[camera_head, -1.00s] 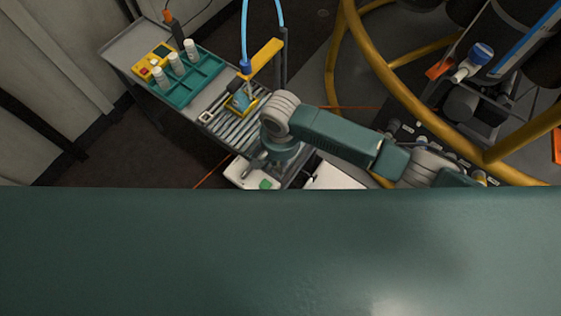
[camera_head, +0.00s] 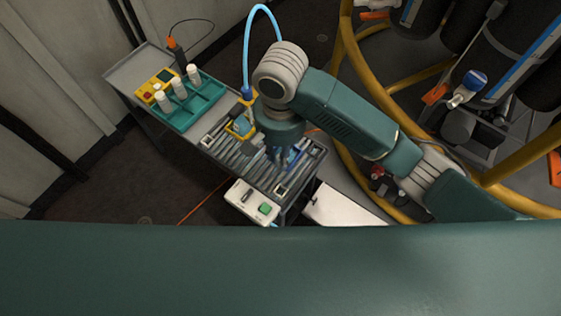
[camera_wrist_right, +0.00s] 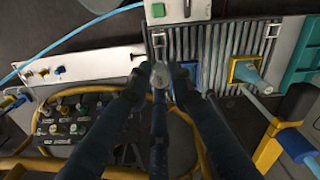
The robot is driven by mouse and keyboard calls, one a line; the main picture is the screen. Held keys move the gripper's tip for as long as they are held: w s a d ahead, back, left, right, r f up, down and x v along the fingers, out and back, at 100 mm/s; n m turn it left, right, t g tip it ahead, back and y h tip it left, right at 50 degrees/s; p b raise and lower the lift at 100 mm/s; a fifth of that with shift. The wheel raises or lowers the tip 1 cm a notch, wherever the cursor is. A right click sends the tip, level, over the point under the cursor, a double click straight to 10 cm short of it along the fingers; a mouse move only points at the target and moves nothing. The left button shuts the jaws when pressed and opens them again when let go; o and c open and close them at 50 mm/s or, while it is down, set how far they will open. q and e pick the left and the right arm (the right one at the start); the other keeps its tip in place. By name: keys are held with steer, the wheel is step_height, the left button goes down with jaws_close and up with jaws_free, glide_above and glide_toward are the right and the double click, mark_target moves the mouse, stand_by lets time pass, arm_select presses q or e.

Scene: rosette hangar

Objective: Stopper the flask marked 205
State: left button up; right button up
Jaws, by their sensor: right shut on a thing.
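My right gripper (camera_head: 280,158) hangs over the roller bed in the head view, partly hidden by its own wrist. A flask with bluish contents (camera_wrist_right: 248,72) sits in a yellow holder (camera_wrist_right: 234,80) on the rollers. It also shows in the head view (camera_head: 241,125), left of my gripper. A blue holder (camera_head: 299,157) lies close beside my gripper; what is in it is hidden. No flask number is readable. My left gripper is not in view.
A teal rack (camera_head: 205,103) with white-capped bottles stands farther along the cart, beside a yellow box (camera_head: 157,88). A light blue hose (camera_head: 246,50) arches over the cart. A white panel with a green button (camera_head: 264,208) is at the near end. Yellow rails (camera_head: 350,80) curve on the right.

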steer(key=shift+w+r, duration=0.3)
steer(key=shift+w, duration=0.05)
steer(key=w+d+f+b, duration=0.1)
steer(key=w+f+b, duration=0.4)
steer(key=w, duration=0.6)
step_height(320, 180, down, 2)
steer(key=shift+w+d+f, duration=0.15)
steer(key=shift+w+d, duration=0.15)
steer(key=shift+w, duration=0.1)
steer(key=shift+f+p, duration=0.3)
steer(key=shift+p, duration=0.25)
steer(key=shift+f, duration=0.15)
